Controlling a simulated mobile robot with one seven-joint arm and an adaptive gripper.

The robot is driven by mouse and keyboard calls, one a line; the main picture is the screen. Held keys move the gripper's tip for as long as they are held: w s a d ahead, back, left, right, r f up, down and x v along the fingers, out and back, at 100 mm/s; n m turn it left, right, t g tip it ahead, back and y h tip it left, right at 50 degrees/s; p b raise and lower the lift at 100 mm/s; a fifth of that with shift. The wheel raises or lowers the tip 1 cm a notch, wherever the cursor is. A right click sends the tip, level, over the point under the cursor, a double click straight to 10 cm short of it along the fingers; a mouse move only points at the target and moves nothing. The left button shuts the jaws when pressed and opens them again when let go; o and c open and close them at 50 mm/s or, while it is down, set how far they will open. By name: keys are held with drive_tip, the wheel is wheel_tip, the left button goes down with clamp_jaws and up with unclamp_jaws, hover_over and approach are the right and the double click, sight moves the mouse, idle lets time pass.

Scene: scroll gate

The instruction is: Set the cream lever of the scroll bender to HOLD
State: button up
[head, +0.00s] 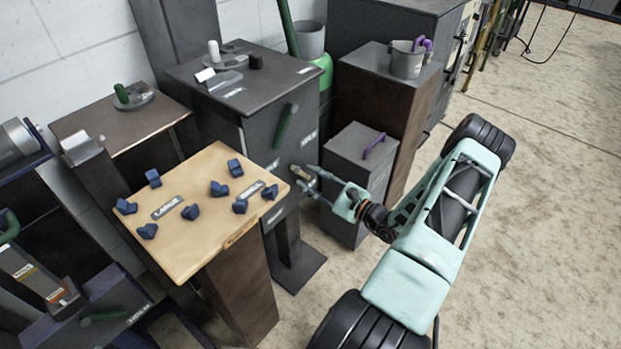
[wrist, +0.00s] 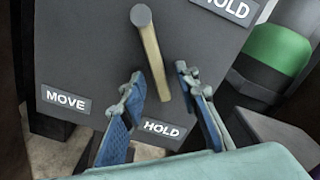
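The cream lever (wrist: 153,62) shows in the wrist view on the dark front of a cabinet (wrist: 88,45). It hangs from a grey round pivot (wrist: 141,15) and slants down slightly to the right. Its lower end is just above the lower HOLD plate (wrist: 163,129). The MOVE plate (wrist: 66,100) is to the lower left. My gripper (wrist: 161,84) is open, one finger on each side of the lever, with visible gaps. In the head view my gripper (head: 306,180) is at the cabinet (head: 228,92); the lever is too small there to make out clearly.
A green lever (head: 286,126) is higher on the same cabinet, and another HOLD plate (wrist: 228,7) shows at upper right. A wooden-topped stand (head: 208,245) with several blue blocks is to the left. A grey box with a purple handle (head: 373,146) stands close to the right.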

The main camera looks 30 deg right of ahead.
drive_tip(key=v, duration=1.1)
drive_tip(key=shift+s+d, duration=0.15)
drive_tip(key=shift+s, duration=0.2)
drive_tip(key=shift+r, duration=0.1)
